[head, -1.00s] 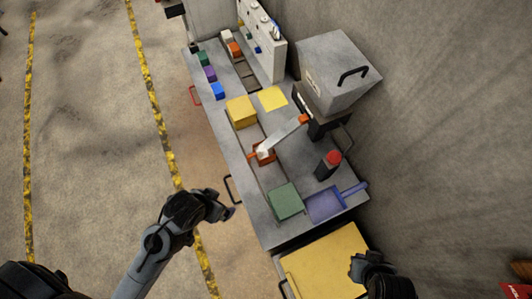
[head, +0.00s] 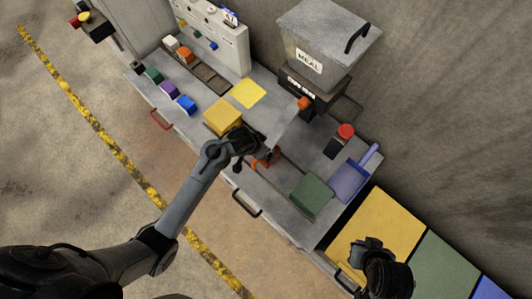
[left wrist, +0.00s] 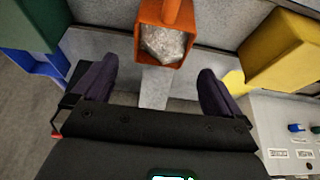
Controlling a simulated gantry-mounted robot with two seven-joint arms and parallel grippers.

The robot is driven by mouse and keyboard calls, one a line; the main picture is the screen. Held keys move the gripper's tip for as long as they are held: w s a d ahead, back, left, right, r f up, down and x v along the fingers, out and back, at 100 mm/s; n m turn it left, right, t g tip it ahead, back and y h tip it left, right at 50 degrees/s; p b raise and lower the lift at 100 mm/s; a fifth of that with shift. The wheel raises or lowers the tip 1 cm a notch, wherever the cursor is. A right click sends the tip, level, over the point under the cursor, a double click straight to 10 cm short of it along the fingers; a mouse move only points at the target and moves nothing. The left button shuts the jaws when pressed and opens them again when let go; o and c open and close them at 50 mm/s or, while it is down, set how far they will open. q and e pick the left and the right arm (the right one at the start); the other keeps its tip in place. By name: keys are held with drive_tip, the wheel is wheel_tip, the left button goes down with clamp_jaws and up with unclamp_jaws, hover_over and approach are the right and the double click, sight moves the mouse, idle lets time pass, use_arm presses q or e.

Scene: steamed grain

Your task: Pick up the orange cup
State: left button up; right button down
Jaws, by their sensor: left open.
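The orange cup (head: 267,161) is a small square scoop on the grey bench, below the chute, mostly hidden behind my left gripper in the head view. In the left wrist view the orange cup (left wrist: 144,45) is at the top centre, with whitish grain inside and its handle pointing up out of frame. My left gripper (head: 247,148) is over the bench at the cup. Its fingers (left wrist: 155,84) are spread wide and empty, with the cup just beyond the tips and not between them. My right gripper (head: 368,250) is at the lower right, over a yellow panel.
A yellow block (head: 222,115) and a green block (head: 311,195) stand on either side of the cup. A grey MEAL bin (head: 322,50) stands behind. A black red-topped button (head: 345,131) and a blue tray (head: 348,181) are to the right. Small coloured blocks line the left.

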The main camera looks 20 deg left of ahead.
use_arm(q)
approach(276, 150)
drive_tip(key=shift+w+a+f, duration=0.1)
drive_tip(key=shift+a+f, duration=0.2)
drive_tip(key=shift+f, duration=0.45)
drive_tip(key=shift+a+f, duration=0.3)
drive_tip(key=shift+f, duration=0.5)
drive_tip(key=shift+w+a+f, duration=0.1)
drive_tip(key=shift+a+f, duration=0.2)
drive_tip(key=shift+f, duration=0.45)
drive_tip(key=c, duration=1)
drive_tip(key=shift+c, duration=0.4)
drive_tip(key=shift+r, duration=0.2)
